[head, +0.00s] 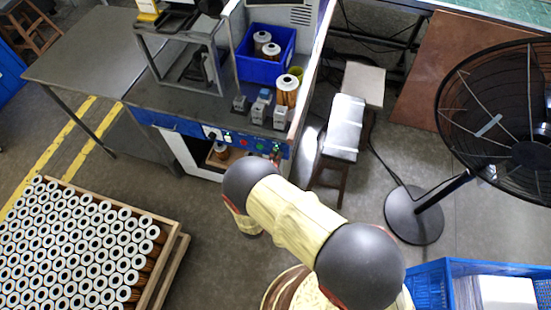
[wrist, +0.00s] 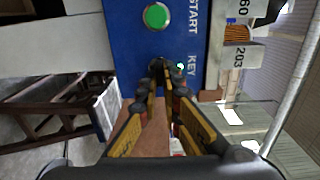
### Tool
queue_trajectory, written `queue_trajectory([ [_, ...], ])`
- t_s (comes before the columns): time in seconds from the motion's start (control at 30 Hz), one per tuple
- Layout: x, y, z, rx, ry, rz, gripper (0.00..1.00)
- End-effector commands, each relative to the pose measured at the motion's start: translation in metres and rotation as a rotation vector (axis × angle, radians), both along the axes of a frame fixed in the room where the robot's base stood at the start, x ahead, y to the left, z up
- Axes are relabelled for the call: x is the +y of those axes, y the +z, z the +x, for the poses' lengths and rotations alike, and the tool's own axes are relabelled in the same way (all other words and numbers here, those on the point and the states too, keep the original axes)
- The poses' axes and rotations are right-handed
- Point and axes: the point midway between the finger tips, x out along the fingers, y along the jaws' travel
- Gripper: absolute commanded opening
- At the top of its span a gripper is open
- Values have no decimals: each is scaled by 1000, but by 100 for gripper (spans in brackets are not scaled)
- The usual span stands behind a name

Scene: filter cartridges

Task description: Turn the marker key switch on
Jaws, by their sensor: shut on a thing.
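The blue control panel (wrist: 135,42) fills the upper middle of the wrist view, with the white KEY label (wrist: 191,66) printed beside my fingertips. My gripper (wrist: 165,72) is closed at the panel just left of that label. The marker key switch is largely hidden between the fingertips, so its angle cannot be told. The green START button (wrist: 156,16) sits above the fingertips, apart from them. In the head view my arm hides my gripper, and the blue panel (head: 180,127) shows along the front of the machine.
Small marker units (head: 261,107) and a filter cartridge (head: 287,90) stand on the machine top near a blue bin (head: 250,70). A stool (head: 345,125) and a black fan (head: 490,130) stand to the right. A pallet of cartridges (head: 165,265) is at lower left.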

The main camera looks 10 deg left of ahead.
Motion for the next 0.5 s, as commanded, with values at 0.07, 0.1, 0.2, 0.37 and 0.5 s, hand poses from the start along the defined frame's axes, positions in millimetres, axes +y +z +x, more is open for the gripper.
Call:
queue_trajectory([
  [0.07,-1,-2,-1,4,-1,-3,9],
  [0.1,-1,-2,-1,3,-1,-3,12],
  [0.2,-1,-1,0,3,-1,-2,17],
  [0.37,-1,-1,0,2,-1,-2,25],
  [0.5,0,-1,0,1,0,-2,25],
])
